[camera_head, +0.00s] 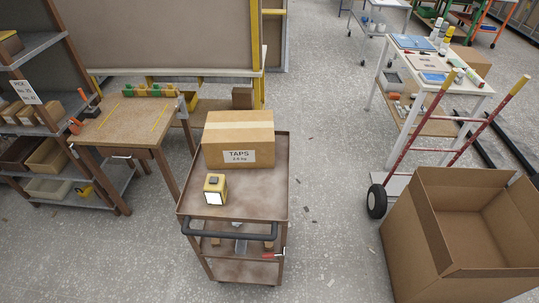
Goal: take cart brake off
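A brown cart (248,196) with several shelves stands in the middle of the floor. Its black push handle (230,234) runs along the near end. A small red piece (268,255) shows low at the cart's near right, beside a pale lever-like part (283,253) at the right corner post. I cannot tell which of these is the brake or how it is set. The wheels are hidden or too dark to make out. Neither of my grippers shows in the head view.
A cardboard box labelled TAPS (238,139) and a small yellow device (215,189) sit on the cart top. A wooden table (125,122) stands left. An open carton (460,235) and red hand truck (418,130) stand right. Floor between cart and carton is mostly clear.

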